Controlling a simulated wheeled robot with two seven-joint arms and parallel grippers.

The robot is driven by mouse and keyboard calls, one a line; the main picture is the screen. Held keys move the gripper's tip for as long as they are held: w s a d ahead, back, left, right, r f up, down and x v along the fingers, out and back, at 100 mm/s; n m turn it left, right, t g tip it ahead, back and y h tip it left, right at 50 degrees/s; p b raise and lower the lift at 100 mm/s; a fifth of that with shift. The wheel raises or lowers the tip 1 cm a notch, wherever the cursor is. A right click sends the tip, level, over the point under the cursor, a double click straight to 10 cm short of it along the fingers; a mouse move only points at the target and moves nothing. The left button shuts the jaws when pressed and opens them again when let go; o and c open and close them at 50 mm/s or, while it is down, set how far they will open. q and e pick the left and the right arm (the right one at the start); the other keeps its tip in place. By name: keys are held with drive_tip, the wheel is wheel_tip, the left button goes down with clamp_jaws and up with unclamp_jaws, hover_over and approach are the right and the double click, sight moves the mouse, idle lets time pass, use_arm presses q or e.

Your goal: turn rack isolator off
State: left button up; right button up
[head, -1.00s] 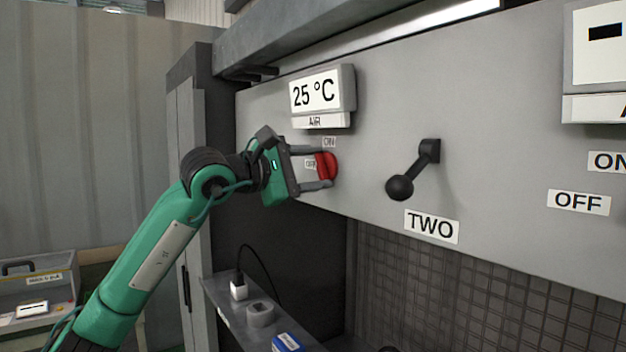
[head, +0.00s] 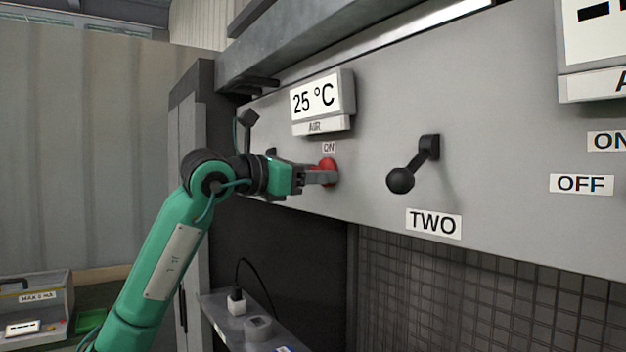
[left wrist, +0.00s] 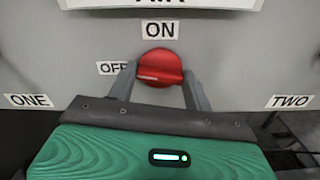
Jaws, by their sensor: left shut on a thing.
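The red rotary knob (head: 328,165) sits on the grey panel below the 25 °C display. My left gripper (head: 322,176) is at the knob and shut on it. In the left wrist view the knob (left wrist: 160,66) lies between the two fingers, one to its left and one to its right. The ON label (left wrist: 160,30) is above the knob and the OFF label (left wrist: 112,68) is to its left. In the head view the gripper hides the OFF label beside the knob. I cannot tell which label the knob points to. My right gripper is not in view.
A black lever (head: 412,168) sticks out right of the knob, above the TWO label (head: 434,223). The AIR display (head: 320,101) is just above the knob. A narrow shelf (head: 222,318) with small items runs below the panel.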

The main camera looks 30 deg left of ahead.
use_arm(q)
drive_tip(key=shift+n, duration=0.9)
drive_tip(key=o, duration=1)
drive_tip(key=shift+b, duration=0.3)
drive_tip(key=b+v, duration=0.4)
drive_tip(key=v, duration=0.9)
drive_tip(key=shift+s+a+b, duration=0.2)
drive_tip(key=shift+s+b, duration=0.1)
drive_tip(key=shift+s, duration=0.05)
